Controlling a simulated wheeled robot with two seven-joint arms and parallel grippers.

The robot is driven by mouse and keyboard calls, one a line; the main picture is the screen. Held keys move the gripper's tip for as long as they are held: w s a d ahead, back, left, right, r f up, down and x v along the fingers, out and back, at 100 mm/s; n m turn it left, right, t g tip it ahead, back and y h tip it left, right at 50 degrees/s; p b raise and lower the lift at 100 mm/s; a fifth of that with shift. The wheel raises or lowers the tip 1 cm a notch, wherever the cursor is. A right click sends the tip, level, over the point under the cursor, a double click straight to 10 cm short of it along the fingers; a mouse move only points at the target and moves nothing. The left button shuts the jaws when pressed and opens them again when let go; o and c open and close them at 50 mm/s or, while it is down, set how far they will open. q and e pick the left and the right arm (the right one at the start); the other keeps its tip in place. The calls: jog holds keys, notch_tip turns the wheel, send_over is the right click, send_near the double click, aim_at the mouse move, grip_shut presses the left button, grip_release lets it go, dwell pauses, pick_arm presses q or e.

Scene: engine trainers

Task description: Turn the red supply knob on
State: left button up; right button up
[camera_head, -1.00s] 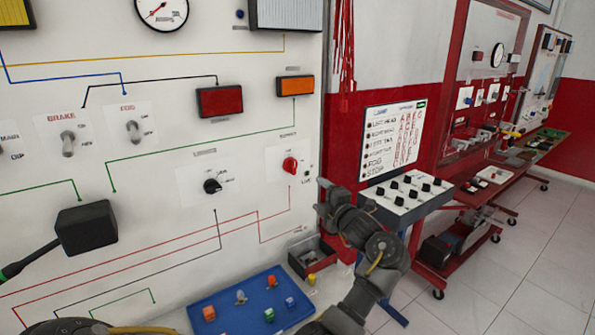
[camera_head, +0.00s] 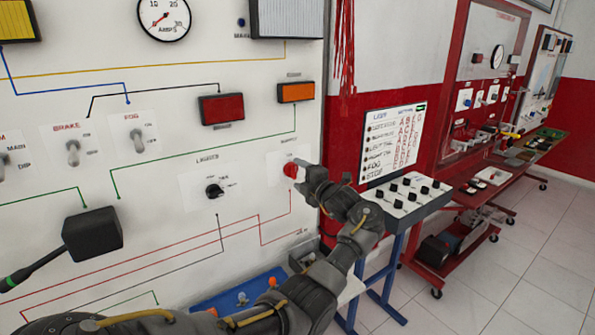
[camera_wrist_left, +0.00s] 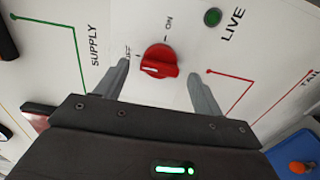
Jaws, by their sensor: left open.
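The red supply knob (camera_head: 290,170) is on the white panel, just left of my left gripper (camera_head: 301,179) in the head view. In the left wrist view, the knob (camera_wrist_left: 159,61) sits between the two spread fingers of my left gripper (camera_wrist_left: 158,71), with a gap on each side. The fingers are open and hold nothing. The "ON" mark is above the knob and another mark is at its upper left. Its grip bar lies roughly across the picture; I cannot tell its setting for sure. My right gripper is not in view.
A dark green "LIVE" lamp (camera_wrist_left: 212,17) is beside the knob. A black knob (camera_head: 214,191) is to its left on the panel. Below is a blue tray (camera_head: 236,296) with small parts, partly behind my arm. A switch console (camera_head: 408,197) stands to the right.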

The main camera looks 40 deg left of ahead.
pick_arm(q)
jog(key=shift+x, duration=0.8)
jog(key=shift+c, duration=0.5)
jog(key=c, duration=0.9)
